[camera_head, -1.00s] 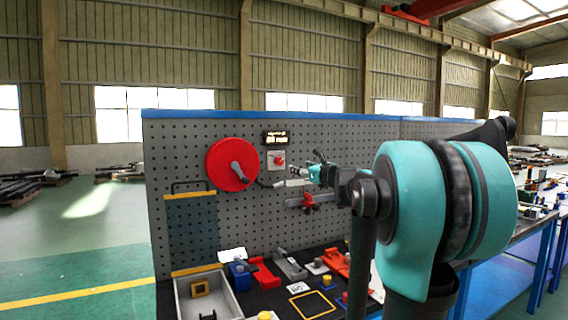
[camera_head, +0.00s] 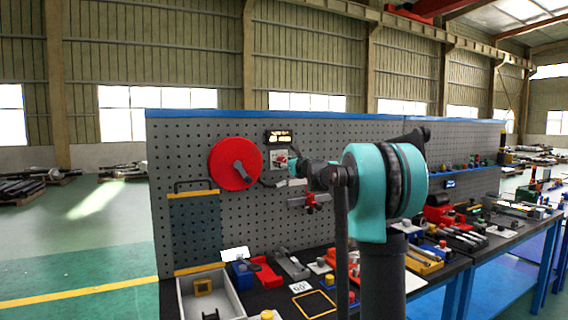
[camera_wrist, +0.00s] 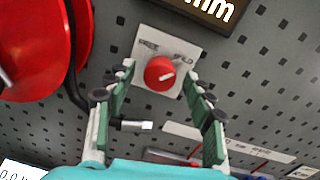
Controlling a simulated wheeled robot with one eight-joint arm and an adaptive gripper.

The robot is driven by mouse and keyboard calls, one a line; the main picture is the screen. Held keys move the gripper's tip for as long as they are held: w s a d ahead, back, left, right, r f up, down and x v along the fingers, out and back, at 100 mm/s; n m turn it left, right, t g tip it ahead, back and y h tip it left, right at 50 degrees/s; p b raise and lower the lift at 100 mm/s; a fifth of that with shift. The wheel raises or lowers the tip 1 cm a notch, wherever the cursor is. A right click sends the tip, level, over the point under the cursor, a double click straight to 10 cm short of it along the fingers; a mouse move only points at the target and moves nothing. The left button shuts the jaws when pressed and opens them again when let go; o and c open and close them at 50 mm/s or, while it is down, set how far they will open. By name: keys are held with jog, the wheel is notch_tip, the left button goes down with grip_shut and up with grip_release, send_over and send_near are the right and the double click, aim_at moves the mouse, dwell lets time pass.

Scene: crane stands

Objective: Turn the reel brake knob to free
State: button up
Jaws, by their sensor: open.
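The brake knob (camera_wrist: 160,73) is red and round, on a white plate (camera_wrist: 148,49) on the pegboard. The plate reads FREE at the upper left; a partly hidden word ending in "OLD" is at the right. The knob's white mark points right, toward that side. The knob also shows, partly covered, in the head view (camera_head: 281,160). My gripper (camera_wrist: 160,77) is open, with one finger on each side of the knob in the wrist view. I cannot tell whether they touch it. The red reel (camera_head: 235,164) with a grey crank is left of the knob.
A dark display (camera_head: 279,137) sits just above the knob plate. A black bent handle or cable (camera_wrist: 74,75) runs beside the reel. A red clamp on a grey bar (camera_head: 310,201) hangs below right. The bench underneath holds a grey tray (camera_head: 186,301) and several small parts.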

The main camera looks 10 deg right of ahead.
jog(key=shift+w, duration=0.2)
jog(key=c, duration=1.2)
jog(key=shift+o, duration=0.2)
